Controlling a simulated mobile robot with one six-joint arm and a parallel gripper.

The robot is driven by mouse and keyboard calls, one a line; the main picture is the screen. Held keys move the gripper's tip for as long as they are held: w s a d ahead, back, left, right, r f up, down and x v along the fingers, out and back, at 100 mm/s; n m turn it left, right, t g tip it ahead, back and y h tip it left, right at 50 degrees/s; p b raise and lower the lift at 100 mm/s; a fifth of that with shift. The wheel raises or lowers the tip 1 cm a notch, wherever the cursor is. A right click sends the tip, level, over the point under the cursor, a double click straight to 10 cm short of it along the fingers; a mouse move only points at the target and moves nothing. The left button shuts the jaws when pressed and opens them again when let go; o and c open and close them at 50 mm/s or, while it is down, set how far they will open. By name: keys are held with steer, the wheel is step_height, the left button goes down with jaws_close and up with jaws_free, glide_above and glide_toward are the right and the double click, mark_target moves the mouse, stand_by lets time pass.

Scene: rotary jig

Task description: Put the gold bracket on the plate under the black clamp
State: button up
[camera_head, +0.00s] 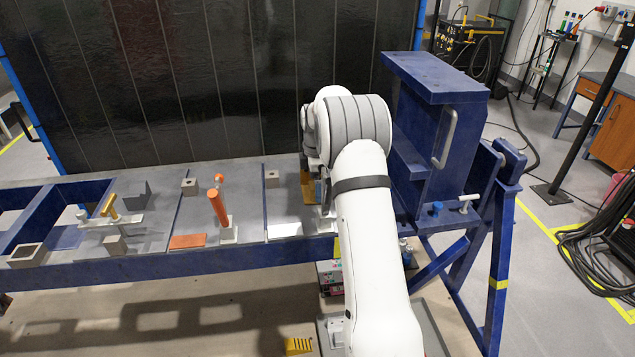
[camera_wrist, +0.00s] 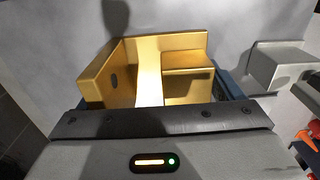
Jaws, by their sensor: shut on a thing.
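The gold bracket (camera_head: 307,188) shows in part at the left of my arm, low over the right part of the blue bench. In the wrist view the gold bracket (camera_wrist: 188,42) fills the middle, with its walls standing up against a grey surface. My gripper (camera_wrist: 160,95) is shut on it; the fingers are mostly hidden by the bracket and the gripper's body. I cannot tell whether the bracket touches the grey plate (camera_head: 284,212). I cannot make out a black clamp for certain; my arm covers part of the bench there.
An orange clamp (camera_head: 217,205) stands left of my arm, and a clamp with a gold handle (camera_head: 108,206) farther left. Small grey blocks (camera_head: 190,186) stand on the bench. A tall blue housing (camera_head: 438,130) rises close to the right. A grey block (camera_wrist: 280,66) is beside the bracket.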

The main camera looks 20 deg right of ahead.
steer(key=o, duration=1.4)
steer(key=shift+c, duration=0.2)
step_height(320, 180, up, 12)
steer(key=b, duration=0.1)
